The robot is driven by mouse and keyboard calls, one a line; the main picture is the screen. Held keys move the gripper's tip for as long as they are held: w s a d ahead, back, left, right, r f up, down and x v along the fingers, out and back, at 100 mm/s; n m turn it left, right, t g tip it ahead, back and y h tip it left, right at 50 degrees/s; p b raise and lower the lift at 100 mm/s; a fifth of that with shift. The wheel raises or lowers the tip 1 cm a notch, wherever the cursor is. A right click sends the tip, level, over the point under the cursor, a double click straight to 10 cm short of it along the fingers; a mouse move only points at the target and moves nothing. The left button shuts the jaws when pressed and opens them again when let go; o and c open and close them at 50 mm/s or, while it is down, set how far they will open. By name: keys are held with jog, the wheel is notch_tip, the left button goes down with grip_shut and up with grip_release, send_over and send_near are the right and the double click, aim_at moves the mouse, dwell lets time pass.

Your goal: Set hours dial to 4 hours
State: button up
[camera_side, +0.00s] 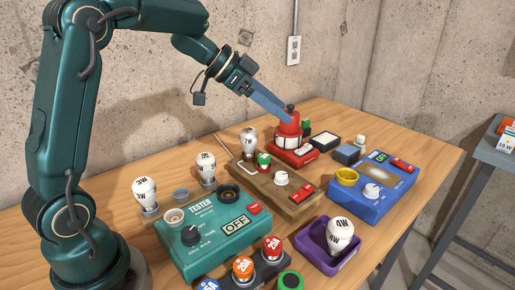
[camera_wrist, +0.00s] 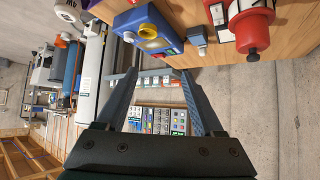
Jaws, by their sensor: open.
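No dial has a readable hours marking, so I cannot tell which is the hours dial. A red device (camera_side: 289,131) with a black top and white band stands at the back; a red device with a red knob (camera_wrist: 250,38) shows at upper right in the wrist view. A blue box (camera_side: 385,199) has a white knob (camera_side: 372,190) and a display reading OFF. A brown panel (camera_side: 265,183) has another white knob (camera_side: 282,177). My gripper (camera_side: 284,116) overlaps the red device in the side view; contact is unclear. In the wrist view my gripper (camera_wrist: 158,75) is open and empty.
The teal tester (camera_side: 205,255) has a black knob and display reading OFF. Bulbs (camera_side: 145,192) stand behind it. A purple tray (camera_side: 318,253) holds a 4W bulb. The table's right back corner (camera_side: 425,150) is clear.

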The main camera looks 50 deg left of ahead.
jog(key=w+a+r+n+t+y, duration=0.8)
jog(key=w+a+r+n+y, duration=0.35)
jog(key=a+n, duration=0.35)
jog(key=s+a+f+n+g+y, duration=0.2)
jog(key=s+a+f+n+g, duration=0.25)
jog(key=f+n+g, duration=0.6)
jog(key=s+d+f+n+h, duration=0.1)
jog(key=d+n+h, duration=0.1)
jog(key=d, duration=0.1)
jog(key=s+d+f+n+g+h, duration=0.1)
jog(key=s+d+n+h, duration=0.1)
jog(key=d, duration=0.2)
jog(key=s+d+f+n+h, duration=0.1)
jog(key=d+n+h, duration=0.1)
jog(key=d, duration=0.1)
jog(key=shift+s+d+f+g+h, duration=0.15)
jog(key=shift+s+f+g+h, duration=0.1)
jog(key=shift+s+f, duration=0.1)
jog(key=s+d+g+h, duration=0.25)
jog(key=d+h, duration=0.25)
jog(key=d, duration=0.4)
send_over(281, 174)
jog(key=s+a, duration=0.1)
jog(key=a, duration=0.1)
jog(key=shift+m+t, duration=0.25)
jog(key=f, duration=0.7)
jog(key=shift+s+a+f, duration=0.15)
jog(key=shift+s+f, duration=0.05)
jog(key=shift+x, duration=2.7)
grip_shut()
